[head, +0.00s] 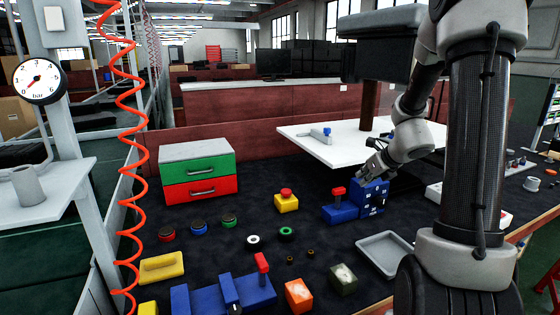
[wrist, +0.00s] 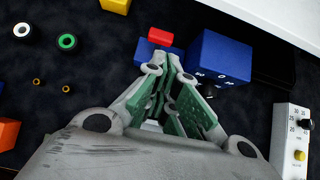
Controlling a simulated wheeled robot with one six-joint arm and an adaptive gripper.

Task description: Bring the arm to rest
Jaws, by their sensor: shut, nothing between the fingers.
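My arm reaches in from the right in the head view. My gripper (head: 366,174) is in front of the white table's edge, close to the top of a blue box with white marks (head: 373,199). In the wrist view my gripper (wrist: 170,62) has its fingers together with nothing between them. The blue box (wrist: 222,58) shows just beyond and to the right of the fingertips there. I cannot tell whether the fingers touch it. A blue block with a red top (head: 340,207) stands left of the box; its red part (wrist: 160,38) shows beyond the fingertips.
A green and red drawer unit (head: 198,170) stands at the left back. A yellow block with red button (head: 287,201), grey tray (head: 384,252), orange block (head: 299,295) and several rings lie on the dark surface. A white raised table (head: 345,150) is behind.

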